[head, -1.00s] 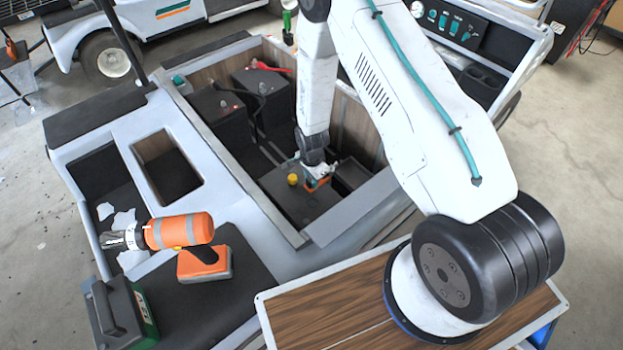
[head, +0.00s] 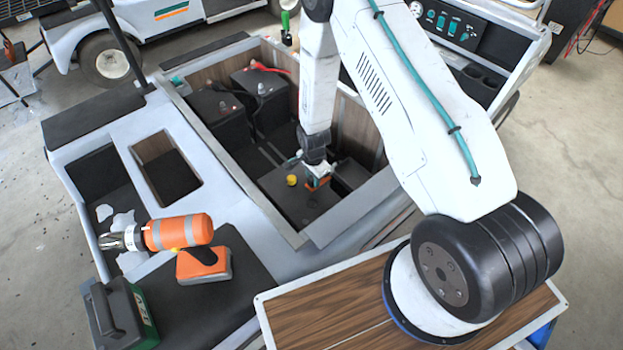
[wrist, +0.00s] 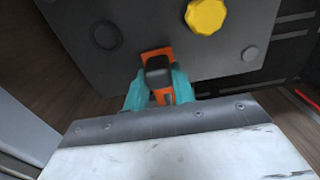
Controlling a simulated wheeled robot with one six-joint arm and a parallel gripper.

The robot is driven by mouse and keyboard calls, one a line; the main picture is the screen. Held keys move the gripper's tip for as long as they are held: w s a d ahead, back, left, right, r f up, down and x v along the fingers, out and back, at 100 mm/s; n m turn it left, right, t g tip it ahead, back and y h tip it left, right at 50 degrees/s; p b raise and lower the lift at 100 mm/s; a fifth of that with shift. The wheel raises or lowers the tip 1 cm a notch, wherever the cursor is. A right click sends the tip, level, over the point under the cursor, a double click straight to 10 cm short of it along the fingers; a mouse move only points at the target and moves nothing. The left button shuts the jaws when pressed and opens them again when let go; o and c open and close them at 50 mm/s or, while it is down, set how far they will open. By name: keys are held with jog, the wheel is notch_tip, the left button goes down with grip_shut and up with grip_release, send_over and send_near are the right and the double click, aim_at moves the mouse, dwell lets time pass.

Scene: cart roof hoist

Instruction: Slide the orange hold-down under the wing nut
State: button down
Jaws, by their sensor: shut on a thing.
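The orange hold-down (wrist: 158,54) has a black raised block on it and lies over the dark grey top of a battery (wrist: 155,25). The teal fingers of my gripper (wrist: 158,90) are shut on it from both sides. In the head view my gripper (head: 317,178) is low inside the open bay, with a sliver of orange at its tip. A yellow lobed knob (wrist: 207,16), which looks like the wing nut, stands ahead and to the right of the hold-down in the wrist view, apart from it. It also shows left of my gripper in the head view (head: 291,180).
The bay's light rim (head: 215,143) and wooden walls surround my gripper closely. Black batteries with cables (head: 218,110) stand at the bay's back. An orange drill-like tool (head: 180,232), an orange-black case (head: 204,265) and a green-black box (head: 120,315) lie on the cart at left.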

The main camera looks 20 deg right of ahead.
jog(key=shift+w+d, duration=0.2)
jog(key=shift+d, duration=0.45)
jog(key=shift+w+d, duration=0.2)
jog(key=shift+d, duration=0.4)
jog(key=c, duration=1.1)
grip_release()
notch_tip(320, 180, up, 8)
jog(key=shift+f, duration=0.1)
